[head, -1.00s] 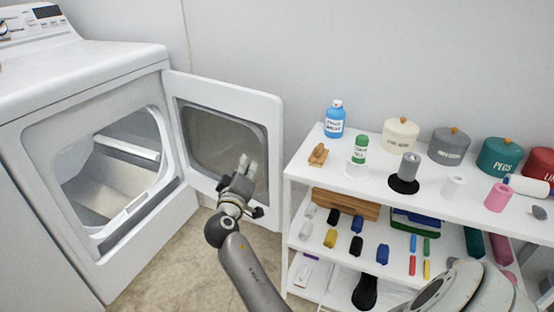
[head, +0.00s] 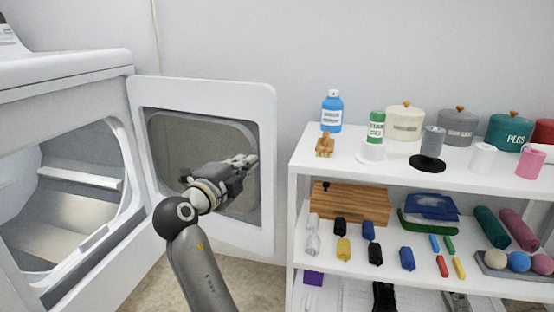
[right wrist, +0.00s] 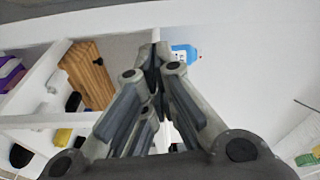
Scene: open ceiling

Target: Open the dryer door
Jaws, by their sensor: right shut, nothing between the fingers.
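The white dryer (head: 70,85) stands at the left in the head view, with its drum opening uncovered. Its door (head: 262,105) is swung wide open to the right, with the grey window side facing me. My right gripper (head: 250,160) is in front of the door's window, fingers pointing right. It is shut and empty; whether it touches the door cannot be told. In the right wrist view the closed fingers (right wrist: 155,65) point toward the shelf and wall. My left gripper is not in view.
A white shelf unit (head: 293,215) stands just right of the door's free edge, with a narrow gap between. It holds a blue bottle (head: 332,112), lidded canisters (head: 405,122), a wooden block (head: 350,203) and many small items. Bare floor shows below the door.

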